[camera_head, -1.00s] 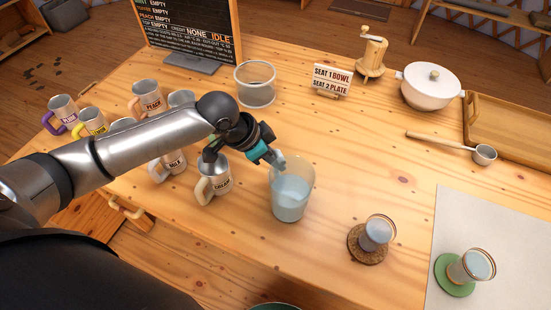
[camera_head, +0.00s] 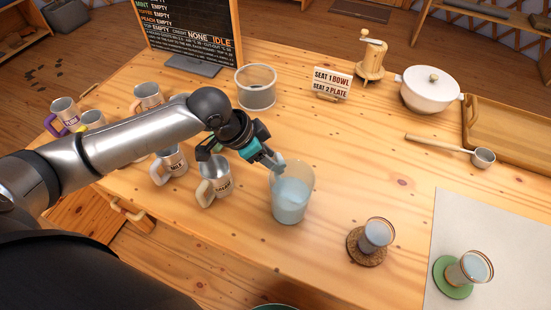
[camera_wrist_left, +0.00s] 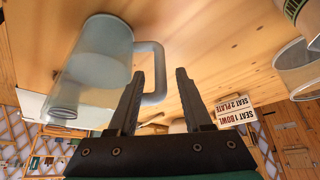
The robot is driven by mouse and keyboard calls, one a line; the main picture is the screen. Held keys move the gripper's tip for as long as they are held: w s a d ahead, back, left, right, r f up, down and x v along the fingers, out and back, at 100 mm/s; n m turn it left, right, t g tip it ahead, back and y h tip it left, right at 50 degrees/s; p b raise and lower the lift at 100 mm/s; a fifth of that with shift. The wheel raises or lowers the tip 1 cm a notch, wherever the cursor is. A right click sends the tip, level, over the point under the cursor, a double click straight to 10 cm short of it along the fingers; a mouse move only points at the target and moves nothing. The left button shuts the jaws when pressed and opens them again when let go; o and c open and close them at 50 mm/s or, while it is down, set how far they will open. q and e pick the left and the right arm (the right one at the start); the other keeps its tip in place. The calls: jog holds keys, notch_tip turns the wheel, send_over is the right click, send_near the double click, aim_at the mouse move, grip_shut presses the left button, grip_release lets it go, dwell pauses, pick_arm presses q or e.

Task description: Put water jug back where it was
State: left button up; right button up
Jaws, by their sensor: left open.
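The water jug (camera_head: 291,200) is a clear, pale-blue vessel with water in it. It stands upright on the wooden table, right of the cream mug. In the left wrist view the jug (camera_wrist_left: 100,55) is at the upper left, and its grey handle (camera_wrist_left: 155,72) shows beyond the fingers, in the gap between them in the picture. My left gripper (camera_head: 272,162) is open beside the jug's upper left side. In the left wrist view the gripper (camera_wrist_left: 158,85) holds nothing; I cannot tell whether it touches the handle. My right gripper is not in view.
The cream mug (camera_head: 216,183) stands close to the jug's left, with several labelled mugs beyond. A glass on a cork coaster (camera_head: 366,247) and one on a green coaster (camera_head: 453,277) stand to the right. A clear container (camera_head: 256,90) stands behind. The table's middle is clear.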

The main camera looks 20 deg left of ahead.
pick_arm(q)
jog(key=p+v, duration=0.2)
jog(key=v, duration=0.7)
jog(key=shift+r, duration=0.3)
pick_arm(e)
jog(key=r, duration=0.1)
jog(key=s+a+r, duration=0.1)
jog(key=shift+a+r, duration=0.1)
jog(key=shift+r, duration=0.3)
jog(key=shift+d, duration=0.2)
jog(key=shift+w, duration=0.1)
